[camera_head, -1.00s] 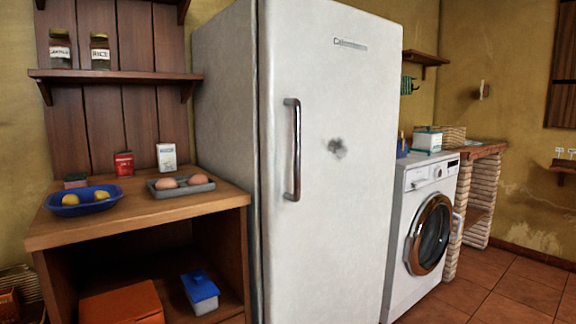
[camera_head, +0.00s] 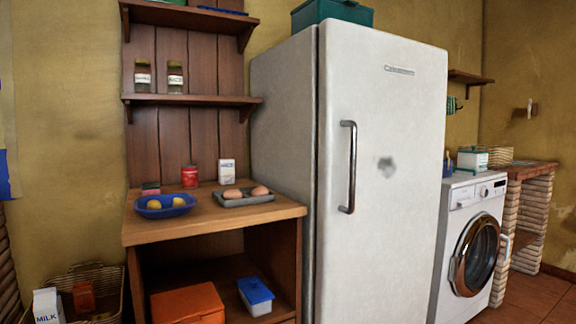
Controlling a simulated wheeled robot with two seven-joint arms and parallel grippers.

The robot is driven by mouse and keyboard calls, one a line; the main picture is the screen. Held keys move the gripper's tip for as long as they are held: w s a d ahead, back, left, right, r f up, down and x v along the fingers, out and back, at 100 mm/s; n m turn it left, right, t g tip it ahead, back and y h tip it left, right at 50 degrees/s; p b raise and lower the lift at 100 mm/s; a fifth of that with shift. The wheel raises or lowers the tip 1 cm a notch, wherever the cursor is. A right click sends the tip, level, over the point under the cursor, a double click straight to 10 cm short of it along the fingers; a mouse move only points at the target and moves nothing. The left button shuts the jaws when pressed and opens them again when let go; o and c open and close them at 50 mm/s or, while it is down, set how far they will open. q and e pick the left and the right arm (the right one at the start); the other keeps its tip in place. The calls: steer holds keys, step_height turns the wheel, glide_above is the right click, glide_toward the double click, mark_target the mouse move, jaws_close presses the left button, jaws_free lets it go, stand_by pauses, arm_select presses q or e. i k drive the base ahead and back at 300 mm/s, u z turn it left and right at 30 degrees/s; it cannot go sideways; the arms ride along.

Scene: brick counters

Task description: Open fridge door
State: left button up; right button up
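The white fridge (camera_head: 283,110) stands in the middle of the head view. Its front door (camera_head: 400,230) looks shut against the body. A long vertical metal handle (camera_head: 352,167) is on the left side of the door. A grey smudge marks the door to the right of the handle. Neither of my grippers shows in this view.
A wooden counter (camera_head: 210,228) with a blue bowl (camera_head: 165,212) and a grey tray (camera_head: 222,202) stands left of the fridge. A washing machine (camera_head: 465,207) stands to its right. A green box (camera_head: 352,12) sits on top. A basket (camera_head: 105,278) is at lower left.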

mark_target(383, 96)
steer(key=u, duration=0.4)
steer(key=i, duration=1.1)
steer(key=z, duration=0.15)
